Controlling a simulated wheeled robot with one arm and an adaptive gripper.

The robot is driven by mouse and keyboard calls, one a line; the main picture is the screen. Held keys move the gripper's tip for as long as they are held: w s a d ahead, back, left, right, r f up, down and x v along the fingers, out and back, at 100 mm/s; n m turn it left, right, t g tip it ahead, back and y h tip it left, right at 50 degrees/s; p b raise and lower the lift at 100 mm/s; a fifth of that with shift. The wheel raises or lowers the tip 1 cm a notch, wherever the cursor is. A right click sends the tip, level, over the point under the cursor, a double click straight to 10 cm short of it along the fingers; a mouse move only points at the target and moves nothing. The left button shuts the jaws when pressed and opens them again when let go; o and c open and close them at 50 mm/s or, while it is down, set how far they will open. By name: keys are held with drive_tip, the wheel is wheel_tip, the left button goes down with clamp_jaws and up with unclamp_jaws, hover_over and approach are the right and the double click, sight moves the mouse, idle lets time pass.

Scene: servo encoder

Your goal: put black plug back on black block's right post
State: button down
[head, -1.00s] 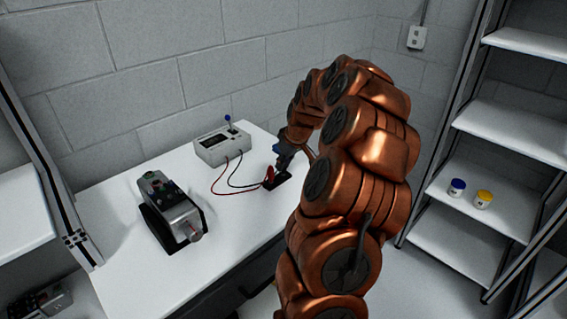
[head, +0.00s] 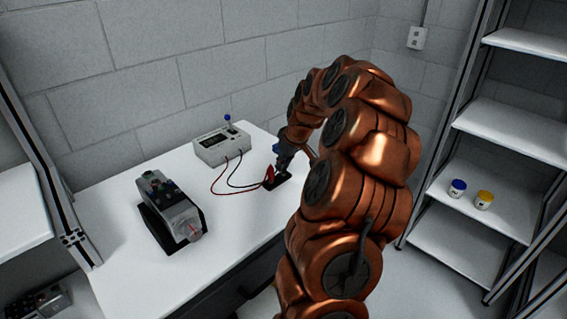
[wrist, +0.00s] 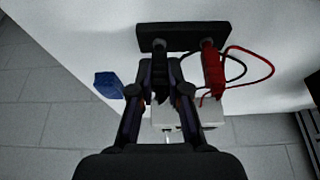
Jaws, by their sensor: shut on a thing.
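The black block (head: 272,187) lies on the white table; it also shows at the top of the wrist view (wrist: 182,37). The red plug (head: 268,173) stands on its left post in the head view, which is the right side in the wrist view (wrist: 213,72). My gripper (head: 283,170) is over the block's other end. In the wrist view my gripper (wrist: 160,68) is shut on the black plug (wrist: 160,85), in line with that other post (wrist: 158,46). I cannot tell whether the plug is seated on it. The fingers hide part of the plug.
A white meter (head: 222,148) with red and black leads stands behind the block. A grey motor unit (head: 172,212) stands at the table's left front. Bare table lies between. Shelves (head: 470,190) with two small jars stand at the right.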

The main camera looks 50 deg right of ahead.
drive_tip(key=shift+f, duration=0.2)
drive_tip(key=c, duration=1.1)
unclamp_jaws()
drive_tip(key=shift+o, duration=0.2)
drive_tip(key=shift+r, duration=0.15)
drive_tip(key=shift+r, duration=3.4)
